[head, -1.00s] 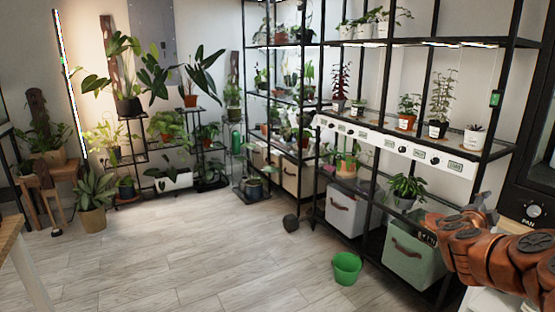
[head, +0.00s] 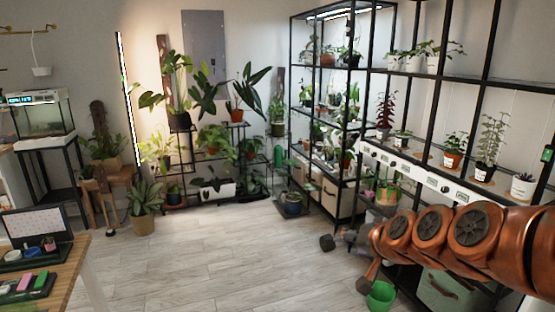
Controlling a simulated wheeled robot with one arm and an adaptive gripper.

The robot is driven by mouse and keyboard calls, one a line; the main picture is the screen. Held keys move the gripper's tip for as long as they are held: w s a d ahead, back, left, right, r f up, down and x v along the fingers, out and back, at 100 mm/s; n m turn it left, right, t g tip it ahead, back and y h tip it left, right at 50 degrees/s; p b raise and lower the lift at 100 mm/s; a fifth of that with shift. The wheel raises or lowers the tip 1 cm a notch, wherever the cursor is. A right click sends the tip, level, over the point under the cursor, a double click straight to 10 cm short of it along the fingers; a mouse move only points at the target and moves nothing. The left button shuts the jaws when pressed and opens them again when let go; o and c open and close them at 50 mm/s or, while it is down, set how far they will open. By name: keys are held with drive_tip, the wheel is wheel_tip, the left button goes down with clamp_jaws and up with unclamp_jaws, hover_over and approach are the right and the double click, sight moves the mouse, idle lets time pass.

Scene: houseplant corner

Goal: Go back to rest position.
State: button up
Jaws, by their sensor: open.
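My copper arm reaches in from the right edge and spans the lower right. My gripper (head: 356,238), small and grey, is at the arm's left end, in front of the shelving. It looks empty. Its fingers are small and partly blend with the shelf behind, so their gap is hard to make out. A copper piece with a grey tip hangs below the arm's end; I cannot tell whether it is part of my wrist.
A green pot (head: 381,296) stands on the floor below my arm. A dark round object (head: 327,242) lies left of my gripper. A black plant rack (head: 365,110) fills the right. A wooden table (head: 75,262) is at lower left. The middle floor is clear.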

drive_tip(key=s+a+n+g+p, duration=0.35)
drive_tip(key=s+g+p, duration=0.25)
drive_tip(key=s, duration=1.2)
drive_tip(key=s+d+g+h+p, duration=0.1)
drive_tip(key=s+d+g+p, duration=0.1)
drive_tip(key=s, duration=0.7)
drive_tip(key=s+d+r+g+h+p, duration=0.1)
drive_tip(key=s+d+g+h+p, duration=0.1)
drive_tip(key=s, duration=0.6)
drive_tip(key=shift+s+r+g, duration=0.2)
drive_tip(key=shift+s+g, duration=0.2)
drive_tip(key=shift+g, duration=0.4)
drive_tip(key=shift+s+n, duration=0.15)
drive_tip(key=shift+n, duration=0.1)
drive_tip(key=shift+c, duration=0.4)
